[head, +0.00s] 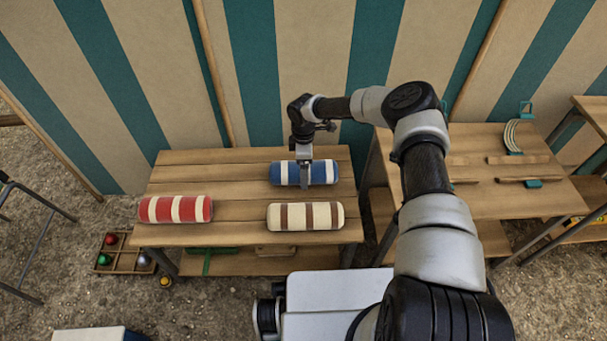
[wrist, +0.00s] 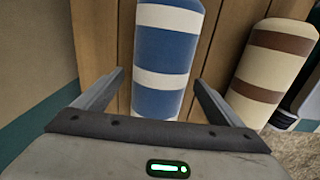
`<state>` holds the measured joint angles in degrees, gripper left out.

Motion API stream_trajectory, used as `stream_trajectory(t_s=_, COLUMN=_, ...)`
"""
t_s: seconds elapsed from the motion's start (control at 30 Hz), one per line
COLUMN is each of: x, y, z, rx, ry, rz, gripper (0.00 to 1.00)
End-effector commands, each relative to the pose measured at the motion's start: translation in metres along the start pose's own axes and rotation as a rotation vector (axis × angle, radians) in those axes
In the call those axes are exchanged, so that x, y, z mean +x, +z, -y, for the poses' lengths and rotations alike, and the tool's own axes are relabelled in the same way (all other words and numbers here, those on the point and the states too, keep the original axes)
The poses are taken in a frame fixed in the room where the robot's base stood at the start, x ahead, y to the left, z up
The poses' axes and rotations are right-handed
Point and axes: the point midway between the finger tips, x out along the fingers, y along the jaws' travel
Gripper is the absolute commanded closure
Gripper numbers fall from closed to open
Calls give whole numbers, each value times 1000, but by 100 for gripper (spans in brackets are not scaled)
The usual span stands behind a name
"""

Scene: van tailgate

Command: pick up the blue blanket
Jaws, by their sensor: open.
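The blue blanket (head: 318,172) is a rolled bundle with white bands, lying at the back right of the wooden table. My gripper (head: 304,182) is over it in the head view. In the wrist view the blue blanket (wrist: 165,60) runs between the two open fingers of my gripper (wrist: 162,82), with a finger on each side. The fingers look apart from the roll, and nothing is held. My gripper hides a small part of the blanket in the head view.
A cream roll with brown bands (head: 306,216) lies close in front of the blue one. A red and white roll (head: 175,209) lies at the left of the wooden table (head: 215,170). A striped wall (head: 300,60) stands close behind. Another table (head: 490,190) is at right.

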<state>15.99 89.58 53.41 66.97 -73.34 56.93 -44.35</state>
Motion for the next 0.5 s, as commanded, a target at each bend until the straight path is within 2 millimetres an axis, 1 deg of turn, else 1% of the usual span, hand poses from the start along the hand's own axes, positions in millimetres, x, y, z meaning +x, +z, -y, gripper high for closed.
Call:
stream_trajectory(t_s=0.23, x=1, y=0, z=0, rx=0, ry=1, rz=1, gripper=10)
stream_trajectory(t_s=0.47, x=1, y=0, z=0, rx=0, ry=0, rz=1, gripper=49)
stream_trajectory(t_s=0.5, x=1, y=0, z=0, rx=0, ry=0, rz=1, gripper=55)
